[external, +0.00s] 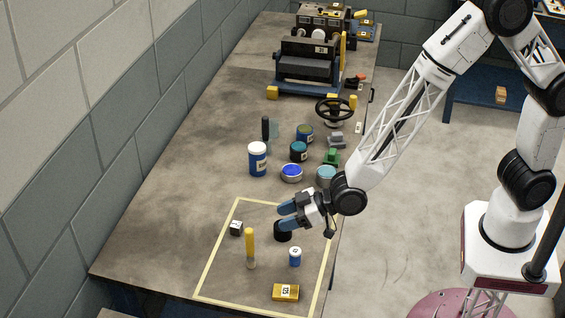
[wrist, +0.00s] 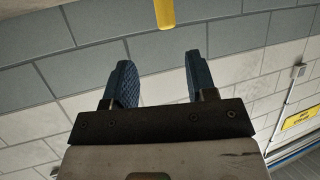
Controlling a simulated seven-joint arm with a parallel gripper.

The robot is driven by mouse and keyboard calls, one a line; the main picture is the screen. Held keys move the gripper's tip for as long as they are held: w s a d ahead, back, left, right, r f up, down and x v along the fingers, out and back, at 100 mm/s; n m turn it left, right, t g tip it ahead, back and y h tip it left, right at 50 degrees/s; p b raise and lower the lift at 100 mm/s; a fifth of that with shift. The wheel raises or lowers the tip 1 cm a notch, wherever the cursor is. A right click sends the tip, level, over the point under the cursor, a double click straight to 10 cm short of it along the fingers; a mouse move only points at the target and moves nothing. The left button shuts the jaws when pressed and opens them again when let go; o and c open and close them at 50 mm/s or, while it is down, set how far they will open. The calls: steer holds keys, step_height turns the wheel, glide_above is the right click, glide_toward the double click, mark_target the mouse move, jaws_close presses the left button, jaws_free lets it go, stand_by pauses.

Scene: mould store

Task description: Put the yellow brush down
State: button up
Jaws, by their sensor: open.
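The yellow brush (external: 250,242) stands upright inside the yellow-taped rectangle on the bench, handle up and pale end down on the surface. My gripper (external: 281,217) is up and to the right of it in the external view, apart from it, with blue fingers pointing left. The fingers are spread in the wrist view (wrist: 158,62) with nothing between them. A yellow bar end, which looks like the brush handle (wrist: 164,14), shows at the top of that view, beyond the fingertips.
Behind stand a blue jar (external: 257,160) and several tins. The bench's left side is clear.

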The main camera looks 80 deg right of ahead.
steer(key=s+d+r+m+g+h, duration=0.2)
steer(key=s+d+r+g, duration=0.3)
steer(key=s+d+r, duration=1.05)
steer(key=s+d+r+g, duration=0.1)
steer(key=s+d, duration=0.3)
steer(key=s, duration=0.4)
steer(key=s+d+r+m+g+h, duration=0.1)
steer(key=s+d+r, duration=0.3)
steer(key=s, duration=0.4)
steer(key=s+d+r+g+h, duration=0.1)
steer(key=s+d+r+g, duration=0.2)
steer(key=s+d, duration=0.3)
steer(key=s, duration=0.2)
steer(key=shift+s+d+m, duration=0.25)
steer(key=shift+s+m, duration=0.05)
steer(key=shift+m, duration=0.1)
